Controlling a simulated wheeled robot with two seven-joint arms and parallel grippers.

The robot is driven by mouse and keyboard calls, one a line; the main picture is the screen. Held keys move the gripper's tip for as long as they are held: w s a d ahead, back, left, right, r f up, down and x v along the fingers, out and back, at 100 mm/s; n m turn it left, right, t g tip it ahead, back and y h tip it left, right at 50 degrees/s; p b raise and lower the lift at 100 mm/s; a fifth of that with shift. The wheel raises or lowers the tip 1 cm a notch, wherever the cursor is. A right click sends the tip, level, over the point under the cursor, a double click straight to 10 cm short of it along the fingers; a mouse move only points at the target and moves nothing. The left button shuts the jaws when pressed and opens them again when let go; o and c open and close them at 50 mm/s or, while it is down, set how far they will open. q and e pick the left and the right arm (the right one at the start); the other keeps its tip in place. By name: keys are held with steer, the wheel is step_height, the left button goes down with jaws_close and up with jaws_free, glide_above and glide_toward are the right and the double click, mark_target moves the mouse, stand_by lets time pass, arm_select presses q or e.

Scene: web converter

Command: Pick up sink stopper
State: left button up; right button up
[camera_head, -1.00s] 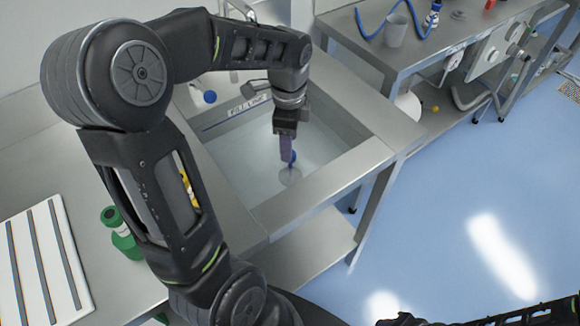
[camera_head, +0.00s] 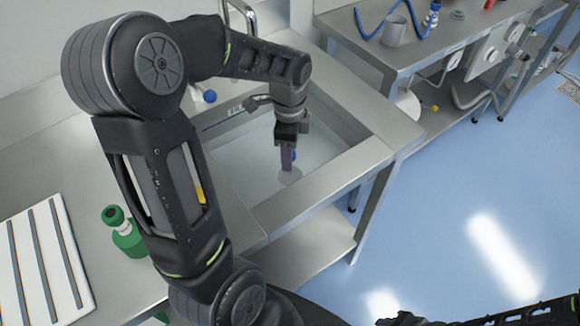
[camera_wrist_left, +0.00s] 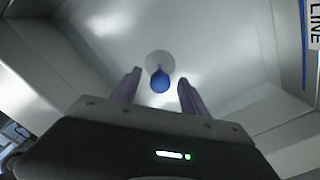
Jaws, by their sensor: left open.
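The sink stopper (camera_head: 291,175) sits in the basin of the steel sink (camera_head: 332,178). It has a pale round disc and a blue knob, and the left wrist view shows it from above with the blue knob (camera_wrist_left: 160,84) between and beyond my fingertips. My left gripper (camera_head: 288,160) points down into the sink just over the stopper and partly covers it. In the left wrist view my left gripper (camera_wrist_left: 158,88) is open, with one finger on each side of the knob and nothing held. My right gripper cannot be made out; only part of my right arm shows at the lower right.
The sink's walls and raised rim surround my left gripper. A faucet (camera_head: 238,14) stands at the back. A bench (camera_head: 440,40) with a grey beaker (camera_head: 396,29) stands at upper right.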

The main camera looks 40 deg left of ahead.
arm_select(q)
steer(key=shift+d+f, duration=0.1)
steer(key=shift+f, duration=1.9)
jaws_close()
steer(key=shift+w, duration=0.1)
